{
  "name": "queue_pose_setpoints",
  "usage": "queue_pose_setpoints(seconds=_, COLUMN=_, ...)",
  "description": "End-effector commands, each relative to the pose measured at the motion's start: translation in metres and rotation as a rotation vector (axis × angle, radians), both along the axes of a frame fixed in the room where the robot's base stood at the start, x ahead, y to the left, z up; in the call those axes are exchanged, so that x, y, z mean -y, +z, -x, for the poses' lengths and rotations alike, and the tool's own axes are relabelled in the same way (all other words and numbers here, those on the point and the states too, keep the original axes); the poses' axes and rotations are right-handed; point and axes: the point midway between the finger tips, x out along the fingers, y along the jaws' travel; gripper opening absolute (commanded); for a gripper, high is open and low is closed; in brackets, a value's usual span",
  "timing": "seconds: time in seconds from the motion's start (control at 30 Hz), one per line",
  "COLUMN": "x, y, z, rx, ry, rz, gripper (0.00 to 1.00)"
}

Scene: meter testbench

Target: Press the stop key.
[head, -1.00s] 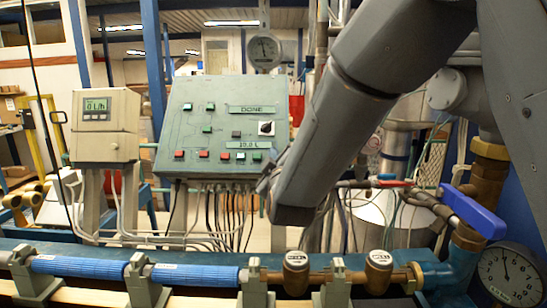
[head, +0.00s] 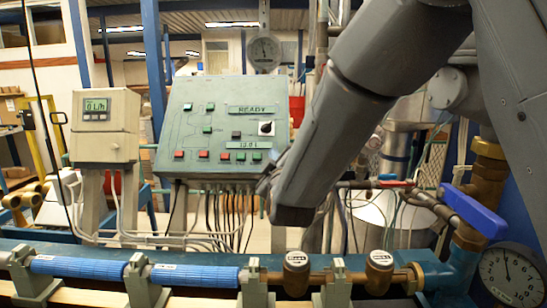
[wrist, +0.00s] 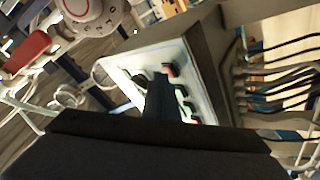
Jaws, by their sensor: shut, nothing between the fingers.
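The green control panel (head: 215,118) stands at the back centre in the head view. Its upper display (head: 252,111) reads READY. Red keys (head: 203,154) and green keys (head: 257,156) line its lower row; no label marking the stop key is legible. My gripper (wrist: 161,80) is shut and empty, pointing at the panel face in the wrist view. Its tip is close to a red key (wrist: 169,70), with green keys (wrist: 187,107) beside it. I cannot tell whether it touches. In the head view my arm hides most of the gripper at the panel's lower right corner.
A black rotary knob (head: 266,128) sits on the panel's right side. Cables (head: 225,215) hang below the panel. A meter box (head: 104,125) stands left of it. Blue pipes (head: 85,268) with brass meters (head: 379,262) run along the front; a blue valve handle (head: 473,211) is at right.

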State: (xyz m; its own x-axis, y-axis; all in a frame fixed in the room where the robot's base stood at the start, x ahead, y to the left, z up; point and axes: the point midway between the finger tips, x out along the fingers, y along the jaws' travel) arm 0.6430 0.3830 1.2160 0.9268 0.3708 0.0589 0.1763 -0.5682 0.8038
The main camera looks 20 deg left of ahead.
Motion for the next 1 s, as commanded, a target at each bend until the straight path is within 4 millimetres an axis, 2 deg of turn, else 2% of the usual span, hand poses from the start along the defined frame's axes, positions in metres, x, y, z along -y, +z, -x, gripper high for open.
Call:
queue_pose_setpoints(seconds=0.33, x=0.003, y=0.010, z=0.011, rx=0.000, ry=0.000, rz=0.000, gripper=0.00)
queue_pose_setpoints(seconds=0.73, x=0.003, y=0.011, z=0.013, rx=0.000, ry=0.000, rz=0.000, gripper=0.00)
queue_pose_setpoints(seconds=1.0, x=0.006, y=0.027, z=0.028, rx=0.001, ry=0.001, rz=0.000, gripper=0.00)
